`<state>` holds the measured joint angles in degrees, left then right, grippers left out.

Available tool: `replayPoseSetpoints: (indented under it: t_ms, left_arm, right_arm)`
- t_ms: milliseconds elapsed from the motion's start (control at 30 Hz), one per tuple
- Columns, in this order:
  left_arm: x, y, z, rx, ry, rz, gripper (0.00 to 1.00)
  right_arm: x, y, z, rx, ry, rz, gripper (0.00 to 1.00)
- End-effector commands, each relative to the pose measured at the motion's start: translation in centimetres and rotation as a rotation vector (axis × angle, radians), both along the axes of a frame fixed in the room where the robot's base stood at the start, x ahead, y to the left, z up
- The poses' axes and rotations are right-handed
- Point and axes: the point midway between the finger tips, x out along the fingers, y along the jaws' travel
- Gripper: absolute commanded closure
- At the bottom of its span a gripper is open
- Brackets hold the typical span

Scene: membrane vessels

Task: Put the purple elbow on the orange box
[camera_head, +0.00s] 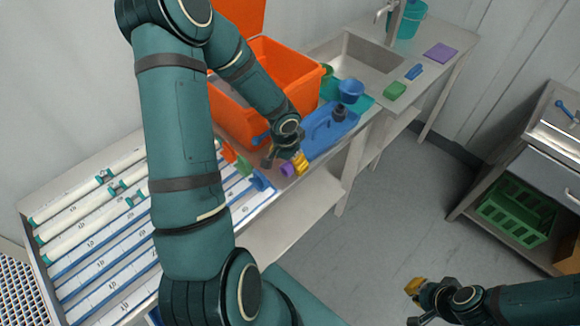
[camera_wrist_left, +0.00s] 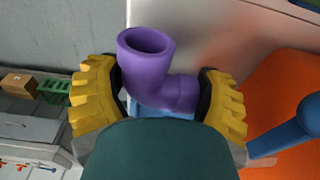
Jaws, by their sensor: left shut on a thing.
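The purple elbow (camera_wrist_left: 150,75) sits between the two yellow fingers of my left gripper (camera_wrist_left: 160,100) in the left wrist view. The gripper is shut on it. In the head view the elbow (camera_head: 288,169) shows as a small purple piece at my left gripper (camera_head: 292,163), above the front edge of the counter. The orange box (camera_head: 268,75) is a large open bin behind my left arm, which hides part of it. It also shows as an orange surface (camera_wrist_left: 285,85) at the right of the left wrist view. My right gripper (camera_head: 415,302) is at the lower right, away from the counter; its finger opening is unclear.
A blue tray (camera_head: 325,133) with a dark fitting lies right of the left gripper. Orange, green and blue fittings (camera_head: 244,167) stand to its left, beside white tubes (camera_head: 75,205). A sink (camera_head: 368,62) is at the back. A green crate (camera_head: 515,213) is on the right shelf.

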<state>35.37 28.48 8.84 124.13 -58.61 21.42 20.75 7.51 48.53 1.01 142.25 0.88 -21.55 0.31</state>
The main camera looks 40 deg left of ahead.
Motion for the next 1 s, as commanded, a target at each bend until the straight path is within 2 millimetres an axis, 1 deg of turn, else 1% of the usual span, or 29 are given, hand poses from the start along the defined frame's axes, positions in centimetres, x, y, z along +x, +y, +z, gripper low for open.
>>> replayPoseSetpoints:
  t_ms: [33,100,200,467,567,600,667,1000]
  left_arm:
    - [-0.1,-0.1,-1.1,-0.001,0.003,-0.003,0.63]
    - [-0.1,0.0,-2.0,0.0,0.004,-0.002,0.63]
    - [0.0,0.0,-2.8,-0.001,0.002,-0.002,0.63]
    - [0.0,0.0,-2.7,0.0,0.001,0.0,0.63]
    - [0.0,0.0,-3.0,0.0,0.001,-0.001,0.63]
    - [0.0,0.0,-3.0,0.0,0.001,-0.001,0.21]
    - [0.0,0.0,-2.9,0.0,0.002,-0.001,0.0]
    - [0.0,0.0,-2.7,0.0,0.002,0.0,0.0]
  right_arm:
    - [0.0,0.0,-0.5,-0.001,0.0,0.0,1.0]
    - [0.0,0.0,-0.9,-0.001,0.001,0.0,1.0]
    - [0.0,0.1,-1.1,-0.002,0.001,0.0,1.0]
    - [0.0,0.1,-1.0,-0.002,0.001,0.001,1.0]
    - [-0.1,0.1,-1.2,-0.002,0.002,0.001,1.0]
    - [-0.1,0.1,-1.3,-0.001,0.003,0.002,1.0]
    - [-0.1,0.1,-1.2,-0.001,0.003,0.002,1.0]
    - [-0.1,0.1,-1.0,-0.001,0.002,0.002,1.0]
